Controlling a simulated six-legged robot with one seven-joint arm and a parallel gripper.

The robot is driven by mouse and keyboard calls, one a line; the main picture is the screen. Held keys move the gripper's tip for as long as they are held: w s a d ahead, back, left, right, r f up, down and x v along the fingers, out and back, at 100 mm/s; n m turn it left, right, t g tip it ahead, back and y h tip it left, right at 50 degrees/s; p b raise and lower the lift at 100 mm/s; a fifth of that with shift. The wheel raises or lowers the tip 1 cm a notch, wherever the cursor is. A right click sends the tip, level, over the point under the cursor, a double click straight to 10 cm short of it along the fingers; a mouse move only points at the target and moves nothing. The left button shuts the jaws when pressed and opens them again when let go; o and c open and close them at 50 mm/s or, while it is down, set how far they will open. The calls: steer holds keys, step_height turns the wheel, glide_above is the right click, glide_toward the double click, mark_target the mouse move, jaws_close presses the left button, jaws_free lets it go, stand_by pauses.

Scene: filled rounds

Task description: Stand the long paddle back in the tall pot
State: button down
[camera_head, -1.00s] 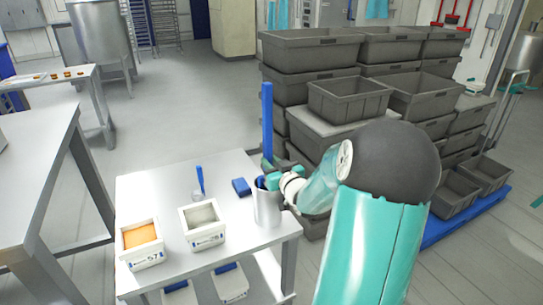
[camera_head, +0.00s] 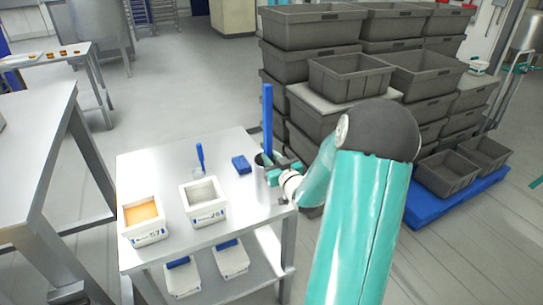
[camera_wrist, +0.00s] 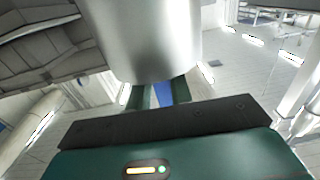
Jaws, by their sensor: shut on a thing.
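The long blue paddle (camera_head: 267,118) stands upright over the right side of the steel table in the head view. My gripper (camera_head: 274,170) is shut on it near its lower part. The tall metal pot (camera_head: 262,188) stands at the table's right edge, directly under and beside my gripper. The paddle's lower end is hidden by the gripper and pot rim, so how deep it sits I cannot tell. In the wrist view the pot (camera_wrist: 150,40) fills the top middle, partly covering my fingers, with a strip of blue paddle (camera_wrist: 164,95) between them.
The table (camera_head: 150,175) also holds a white tub with orange contents (camera_head: 142,215), a white tub with pale contents (camera_head: 204,203), a small blue-handled tool (camera_head: 200,155) and a blue block (camera_head: 241,165). Stacked grey crates (camera_head: 312,60) stand close behind the paddle.

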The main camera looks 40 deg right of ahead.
steer(key=shift+f, duration=0.45)
stand_by(0.4)
steer(key=c, duration=1.2)
jaws_free()
steer(key=shift+o, duration=0.2)
